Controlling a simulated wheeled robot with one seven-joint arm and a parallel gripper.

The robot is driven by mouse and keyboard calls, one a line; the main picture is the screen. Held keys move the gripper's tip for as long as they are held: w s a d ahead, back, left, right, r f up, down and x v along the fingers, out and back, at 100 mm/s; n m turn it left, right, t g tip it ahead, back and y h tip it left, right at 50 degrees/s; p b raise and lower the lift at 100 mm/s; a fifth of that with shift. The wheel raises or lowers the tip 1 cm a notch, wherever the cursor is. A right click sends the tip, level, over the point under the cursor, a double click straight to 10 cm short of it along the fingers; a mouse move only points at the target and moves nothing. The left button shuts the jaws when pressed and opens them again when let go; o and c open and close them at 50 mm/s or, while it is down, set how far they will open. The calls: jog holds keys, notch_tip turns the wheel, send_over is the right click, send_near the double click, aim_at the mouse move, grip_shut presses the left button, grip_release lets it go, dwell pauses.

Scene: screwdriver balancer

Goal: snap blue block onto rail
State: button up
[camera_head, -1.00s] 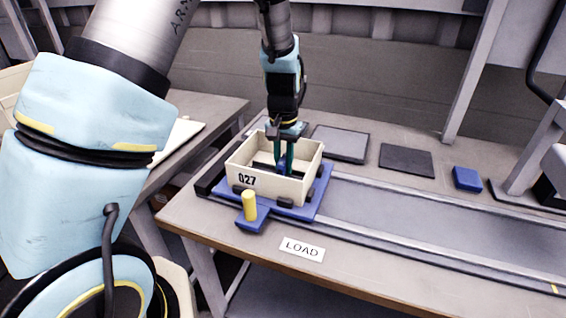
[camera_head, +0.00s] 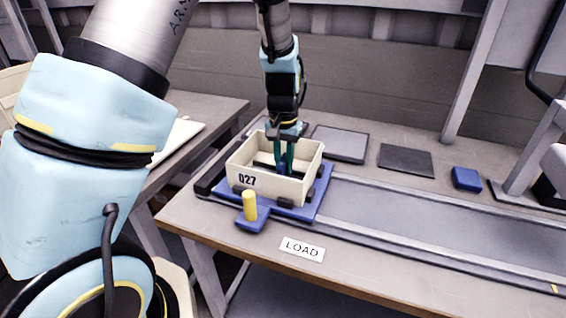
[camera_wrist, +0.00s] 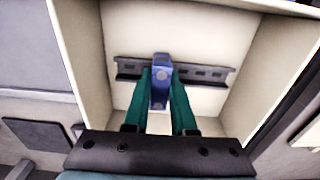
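A cream box marked 027 (camera_head: 262,187) sits on a blue carriage (camera_head: 313,207) at the left end of the track. In the wrist view a dark slotted rail (camera_wrist: 205,72) crosses the floor of the box. My gripper (camera_head: 286,168) points down into the box. In the wrist view its two green fingers are shut on the blue block (camera_wrist: 160,72), one on each side. The block's far end overlaps the middle of the rail. I cannot tell whether it is seated on the rail or just above it.
The box walls stand close around my gripper. A yellow peg (camera_head: 249,205) rises from the carriage's front tab. Behind the track lie a grey plate (camera_head: 340,143), a dark plate (camera_head: 406,160) and another blue piece (camera_head: 466,178). The track (camera_head: 420,222) is clear to the right.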

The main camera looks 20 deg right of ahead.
jog(key=o, duration=0.5)
jog(key=shift+s+a+f, duration=0.1)
jog(key=shift+s+f, duration=0.05)
jog(key=shift+f, duration=0.3)
jog(key=shift+s+a+f, duration=0.1)
jog(key=shift+s+f, duration=0.05)
jog(key=shift+f, duration=0.25)
jog(key=shift+w+d+r, duration=0.1)
jog(key=shift+r, duration=0.2)
notch_tip(320, 180, up, 12)
jog(key=shift+w+f+b, duration=0.15)
jog(key=shift+f+b, duration=0.05)
jog(key=shift+b, duration=0.75)
jog(key=shift+r, duration=0.15)
jog(key=shift+r, duration=0.1)
notch_tip(320, 180, up, 7)
jog(key=p, duration=0.6)
jog(key=s+a+f+n, duration=0.1)
jog(key=a+n, duration=0.1)
jog(key=a, duration=0.8)
jog(key=s+a+f+n+t, duration=0.1)
jog(key=a+f+n, duration=0.1)
jog(key=a, duration=0.8)
jog(key=s+a+f+n, duration=0.1)
jog(key=a+n, duration=0.2)
jog(key=a, duration=0.7)
jog(key=shift+s+f, duration=0.4)
